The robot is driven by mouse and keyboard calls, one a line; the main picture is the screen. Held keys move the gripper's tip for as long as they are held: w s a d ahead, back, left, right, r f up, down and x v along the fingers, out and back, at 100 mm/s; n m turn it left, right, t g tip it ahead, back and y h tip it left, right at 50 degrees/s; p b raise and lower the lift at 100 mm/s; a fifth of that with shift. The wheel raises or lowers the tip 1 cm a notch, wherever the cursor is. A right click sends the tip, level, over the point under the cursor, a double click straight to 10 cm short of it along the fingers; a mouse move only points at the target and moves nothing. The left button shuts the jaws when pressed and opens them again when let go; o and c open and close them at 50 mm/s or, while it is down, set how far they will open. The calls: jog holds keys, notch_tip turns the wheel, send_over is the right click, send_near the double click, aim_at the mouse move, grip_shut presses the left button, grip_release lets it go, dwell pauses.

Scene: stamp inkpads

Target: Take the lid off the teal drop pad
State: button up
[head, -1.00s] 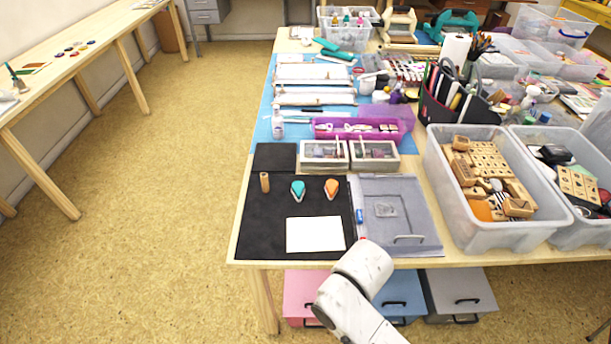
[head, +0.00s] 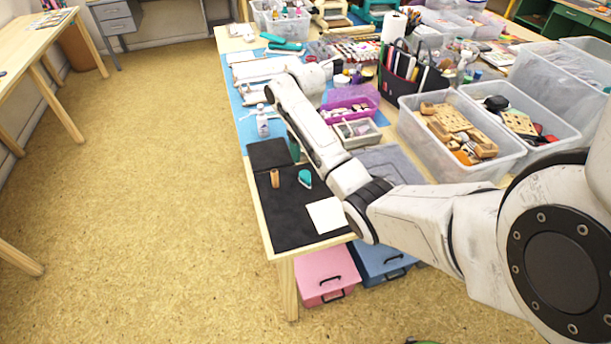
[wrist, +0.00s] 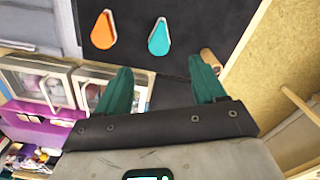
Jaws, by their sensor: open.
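The teal drop pad (head: 305,178) lies on the black mat (head: 290,222) near the table's front left. It is teardrop-shaped, with a teal top and a pale edge; its lid looks to be on. It also shows in the wrist view (wrist: 159,38), beyond the fingertips and between their lines. My gripper (wrist: 160,82) is open and empty, its two green fingers apart, above the mat's far part. In the head view my arm hides most of the gripper; a bit of green finger shows beside the teal pad.
An orange drop pad (wrist: 103,30) lies beside the teal one, hidden by my arm in the head view. A wooden stamp (head: 275,178) stands on the other side. A white card (head: 326,215) lies in front. Clear-lidded boxes (wrist: 40,88) and a purple tray (head: 352,104) are behind.

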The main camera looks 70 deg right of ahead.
send_over(305, 174)
jog(key=f, duration=0.4)
jog(key=shift+s+a+f, duration=0.1)
jog(key=shift+s+f, duration=0.25)
jog(key=shift+w+f, duration=0.15)
jog(key=shift+f, duration=1.3)
jog(key=shift+w+f, duration=0.15)
jog(key=shift+f, duration=1.3)
jog(key=c, duration=1.1)
